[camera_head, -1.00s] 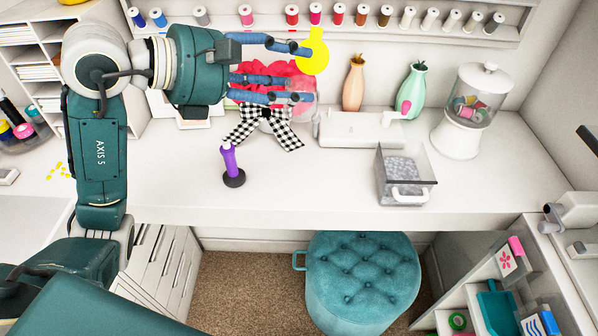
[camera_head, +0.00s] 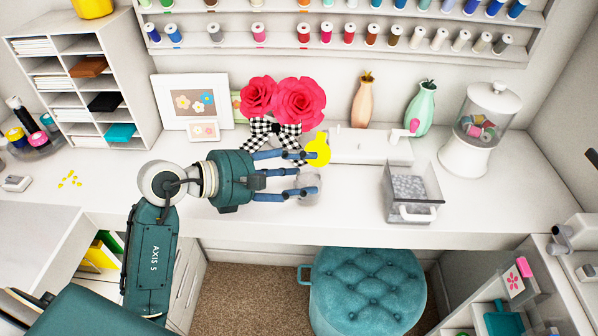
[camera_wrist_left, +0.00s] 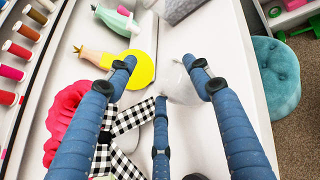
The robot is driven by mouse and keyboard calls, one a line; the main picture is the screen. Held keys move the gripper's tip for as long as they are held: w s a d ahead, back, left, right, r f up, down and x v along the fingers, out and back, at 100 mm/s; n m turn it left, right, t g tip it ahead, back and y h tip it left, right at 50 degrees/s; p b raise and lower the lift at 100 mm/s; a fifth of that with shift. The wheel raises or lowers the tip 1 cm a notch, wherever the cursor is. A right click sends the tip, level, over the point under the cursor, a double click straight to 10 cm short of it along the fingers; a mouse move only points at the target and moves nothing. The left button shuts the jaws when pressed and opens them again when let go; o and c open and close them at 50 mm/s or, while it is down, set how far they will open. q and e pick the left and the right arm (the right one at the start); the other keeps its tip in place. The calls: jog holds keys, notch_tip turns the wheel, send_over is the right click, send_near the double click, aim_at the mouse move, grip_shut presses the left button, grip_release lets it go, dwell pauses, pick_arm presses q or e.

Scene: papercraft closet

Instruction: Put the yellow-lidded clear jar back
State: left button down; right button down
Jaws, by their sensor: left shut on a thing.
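The jar's yellow lid (camera_head: 318,150) shows bright beside my upper left fingers in the head view, with its clear body (camera_head: 308,188) below, partly covered by the fingers. My left gripper (camera_head: 306,172) is shut on the jar, over the front part of the white desk (camera_head: 350,215). The wrist view shows the yellow lid (camera_wrist_left: 135,70) and the pale, clear body (camera_wrist_left: 178,84) between my blue fingers. Whether the jar touches the desk I cannot tell. My right gripper is not in view.
Red paper roses (camera_head: 298,100) with a checked bow stand behind the gripper. A peach vase (camera_head: 362,103) and a green vase (camera_head: 421,110) stand at the back. A clear-sided bin (camera_head: 411,195) and a lidded canister (camera_head: 482,125) are to the right. A teal stool (camera_head: 365,295) is below.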

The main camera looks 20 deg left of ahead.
pick_arm(q)
jog(key=shift+f, duration=0.2)
jog(key=shift+f, duration=0.15)
jog(key=c, duration=0.8)
grip_release()
jog(key=shift+o, duration=0.2)
jog(key=shift+r, duration=0.2)
jog(key=shift+r, duration=0.1)
jog(key=b+v, duration=0.2)
jog(key=v, duration=1)
jog(key=shift+b, duration=0.4)
